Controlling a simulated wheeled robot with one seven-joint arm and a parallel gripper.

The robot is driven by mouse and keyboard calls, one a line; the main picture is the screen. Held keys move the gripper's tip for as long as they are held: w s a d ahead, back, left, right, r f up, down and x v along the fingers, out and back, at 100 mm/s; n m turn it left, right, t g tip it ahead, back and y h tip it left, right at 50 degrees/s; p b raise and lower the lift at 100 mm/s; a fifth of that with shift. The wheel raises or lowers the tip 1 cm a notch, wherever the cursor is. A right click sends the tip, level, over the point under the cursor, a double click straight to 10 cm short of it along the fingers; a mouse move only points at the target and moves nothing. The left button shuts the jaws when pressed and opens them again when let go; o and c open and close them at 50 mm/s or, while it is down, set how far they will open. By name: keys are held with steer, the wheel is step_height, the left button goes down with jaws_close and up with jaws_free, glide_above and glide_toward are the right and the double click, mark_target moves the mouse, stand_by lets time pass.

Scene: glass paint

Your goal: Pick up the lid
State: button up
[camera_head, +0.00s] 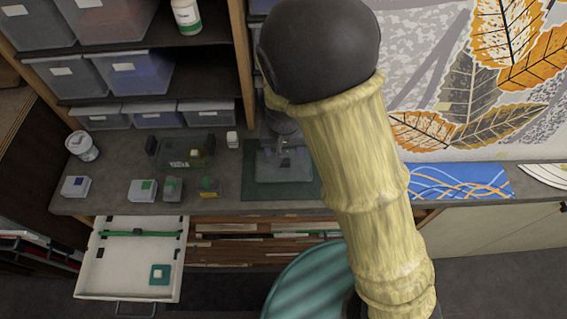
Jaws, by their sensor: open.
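I cannot tell for sure which thing is the lid. A small teal square piece with a pale raised centre (160,274) lies flat in the open white drawer (112,284) at the lower left and looks lid-like. A clear box-like thing (267,170) stands on a dark green mat (255,191) on the counter. My gripper (284,150) shows small and partly hidden behind my arm, over this clear thing. It looks open and apart from the drawer piece. I cannot tell whether it touches the clear thing.
On the counter (110,208) stand several small blocks, a white tub (82,146) and a see-through tray (186,152) with dark ends. Shelves with storage bins (135,72) rise behind. A blue patterned panel (460,181) lies at right. My arm hides the middle.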

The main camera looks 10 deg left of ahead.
mark_target(284, 160)
steer(key=shift+f, duration=0.25)
steer(key=shift+w+a+f+p, duration=0.1)
steer(key=shift+f+p, duration=0.15)
steer(key=shift+f, duration=0.6)
steer(key=shift+w+d+f+p, duration=0.1)
steer(key=shift+f+p, duration=0.15)
steer(key=shift+f, duration=0.65)
steer(key=shift+w+a+f+p, duration=0.1)
steer(key=shift+f+p, duration=0.15)
steer(key=shift+f, duration=0.6)
steer(key=c, duration=1.1)
steer(key=shift+r, duration=0.15)
